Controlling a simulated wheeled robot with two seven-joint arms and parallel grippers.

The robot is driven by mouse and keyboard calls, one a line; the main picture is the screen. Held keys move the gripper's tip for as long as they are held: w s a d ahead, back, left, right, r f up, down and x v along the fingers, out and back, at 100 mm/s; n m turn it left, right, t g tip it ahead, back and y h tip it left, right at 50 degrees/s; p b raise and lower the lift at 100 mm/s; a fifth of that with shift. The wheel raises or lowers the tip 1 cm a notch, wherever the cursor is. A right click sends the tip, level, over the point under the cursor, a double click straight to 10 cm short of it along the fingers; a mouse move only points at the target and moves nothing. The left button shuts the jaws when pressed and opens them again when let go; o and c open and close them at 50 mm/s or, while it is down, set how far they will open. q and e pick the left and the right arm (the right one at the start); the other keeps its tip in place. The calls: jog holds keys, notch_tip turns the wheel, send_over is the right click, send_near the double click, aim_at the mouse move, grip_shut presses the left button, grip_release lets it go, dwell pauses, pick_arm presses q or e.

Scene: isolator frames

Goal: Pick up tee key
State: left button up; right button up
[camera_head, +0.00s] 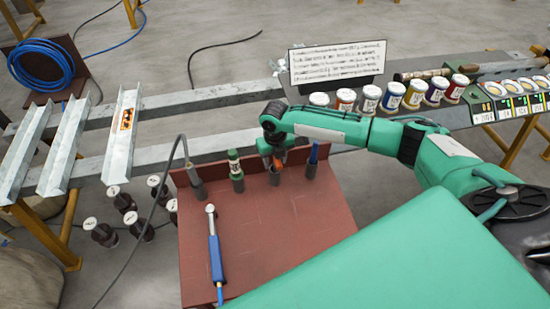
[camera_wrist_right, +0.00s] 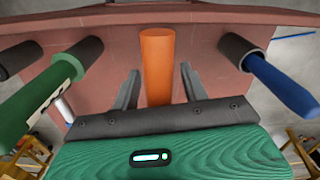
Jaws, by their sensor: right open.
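An orange handle (camera_head: 279,163) stands in a dark holder on the red-brown panel, partly hidden by my right gripper (camera_head: 271,150). In the right wrist view the orange handle (camera_wrist_right: 157,68) lies between the two fingers of my right gripper (camera_wrist_right: 158,76). The fingers are open, with a gap on each side of it. I cannot tell from its visible part whether this is the tee key. A green handle (camera_head: 235,166) and a blue handle (camera_head: 314,153) stand in holders on either side. My left gripper is out of view.
Several labelled jars (camera_head: 370,99) stand on the rail behind my right arm. A white text sign (camera_head: 337,62) stands behind them.

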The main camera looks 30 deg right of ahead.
grip_shut()
